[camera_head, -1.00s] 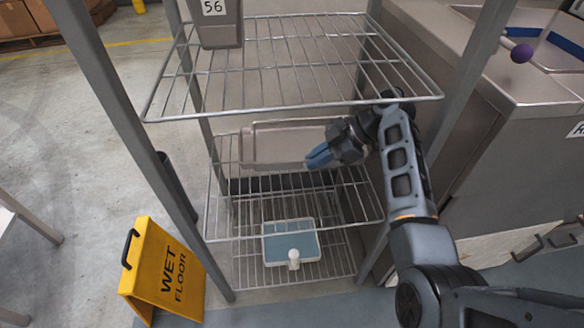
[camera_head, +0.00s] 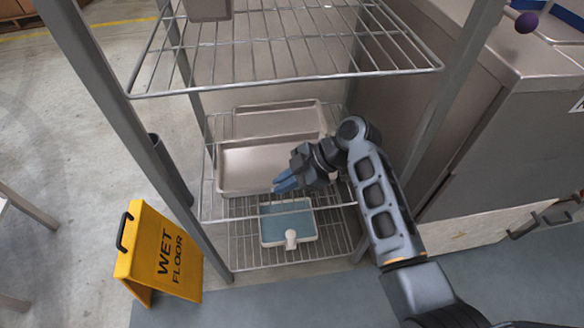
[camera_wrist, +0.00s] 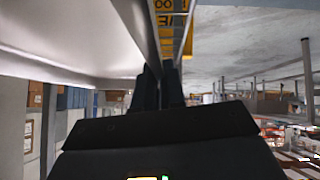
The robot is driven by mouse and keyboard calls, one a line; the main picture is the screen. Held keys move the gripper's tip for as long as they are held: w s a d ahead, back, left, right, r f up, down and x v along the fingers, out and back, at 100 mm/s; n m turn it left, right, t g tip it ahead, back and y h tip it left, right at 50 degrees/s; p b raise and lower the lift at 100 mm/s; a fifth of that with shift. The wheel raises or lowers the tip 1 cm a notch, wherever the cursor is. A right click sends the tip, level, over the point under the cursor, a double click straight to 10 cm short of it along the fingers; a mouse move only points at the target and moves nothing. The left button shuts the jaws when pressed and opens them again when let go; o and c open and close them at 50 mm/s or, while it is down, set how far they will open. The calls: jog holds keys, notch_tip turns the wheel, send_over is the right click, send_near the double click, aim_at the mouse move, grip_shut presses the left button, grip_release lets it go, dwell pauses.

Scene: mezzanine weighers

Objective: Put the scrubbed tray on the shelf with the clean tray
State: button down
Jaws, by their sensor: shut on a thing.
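A pale metal tray (camera_head: 245,170) is at the level of the middle wire shelf (camera_head: 208,207), in its front part. My gripper (camera_head: 287,182) is shut on this tray's right front rim. In the wrist view the tray (camera_wrist: 60,40) fills the upper left, and its edge runs to my closed fingers (camera_wrist: 158,85). A second, similar tray (camera_head: 277,120) lies behind it on the same shelf, partly hidden by the front one. I cannot tell whether the held tray rests fully on the wires. No marks show which tray was scrubbed.
The upper wire shelf (camera_head: 280,80) overhangs the trays, with a grey bin (camera_head: 208,8) on it. A blue-and-white shallow tray (camera_head: 268,240) with a white knob-like item sits on the lowest shelf. A yellow wet floor sign (camera_head: 160,250) stands left. Steel counters stand right.

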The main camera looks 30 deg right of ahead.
jog(key=shift+w+a+f+b, duration=0.1)
jog(key=shift+f+b, duration=0.45)
jog(key=shift+f, duration=1.35)
jog(key=c, duration=1.2)
grip_release()
jog(key=shift+f, duration=0.15)
jog(key=p+v, duration=0.1)
jog(key=v, duration=0.6)
jog(key=shift+r, duration=0.25)
jog(key=shift+s, duration=0.2)
